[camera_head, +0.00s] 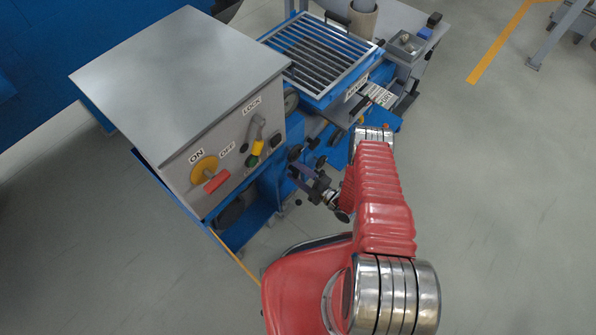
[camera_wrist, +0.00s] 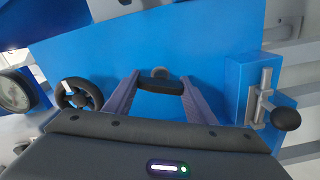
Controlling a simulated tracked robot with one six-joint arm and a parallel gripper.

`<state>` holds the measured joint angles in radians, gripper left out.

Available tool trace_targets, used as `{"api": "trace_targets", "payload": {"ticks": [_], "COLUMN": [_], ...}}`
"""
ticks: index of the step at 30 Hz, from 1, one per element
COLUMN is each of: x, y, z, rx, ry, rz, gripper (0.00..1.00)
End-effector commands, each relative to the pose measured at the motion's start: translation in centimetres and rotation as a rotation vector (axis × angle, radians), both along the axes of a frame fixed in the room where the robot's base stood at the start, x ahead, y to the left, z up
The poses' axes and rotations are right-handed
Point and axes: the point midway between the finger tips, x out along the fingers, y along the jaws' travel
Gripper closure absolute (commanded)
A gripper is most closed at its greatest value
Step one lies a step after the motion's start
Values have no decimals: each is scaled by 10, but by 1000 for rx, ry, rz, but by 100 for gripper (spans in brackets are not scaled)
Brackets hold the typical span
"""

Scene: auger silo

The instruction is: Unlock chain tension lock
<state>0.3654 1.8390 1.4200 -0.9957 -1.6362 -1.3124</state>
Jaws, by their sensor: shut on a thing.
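In the wrist view, my gripper (camera_wrist: 160,92) has its two purple-grey fingers on either side of a black bar-shaped knob (camera_wrist: 160,86) in front of a blue panel. It is shut on this knob. No label shows there, so I cannot tell for sure that it is the chain tension lock. In the head view, my gripper (camera_head: 297,176) is at the blue machine's side, right of the grey control box (camera_head: 200,150); the held knob is hard to make out there. A metal latch with a black ball (camera_wrist: 285,118) is right of my fingers.
A black handwheel (camera_wrist: 78,95) is left of my fingers in the wrist view. The control box carries a yellow and red ON/OFF switch (camera_head: 205,170) and a LOCK lever (camera_head: 257,135). A barred grate (camera_head: 318,55) lies behind. Open floor (camera_head: 510,200) is at right.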

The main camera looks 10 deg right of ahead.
Motion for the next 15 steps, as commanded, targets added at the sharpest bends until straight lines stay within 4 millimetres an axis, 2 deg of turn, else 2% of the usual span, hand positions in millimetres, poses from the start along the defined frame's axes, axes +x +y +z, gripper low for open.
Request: {"api": "trace_targets", "payload": {"ticks": [6, 15], "x": [2, 1], "y": [2, 3], "z": [1, 0], "rx": [-148, -273], "ry": [-115, -203], "rz": [5, 6], "gripper": [72, 72]}}
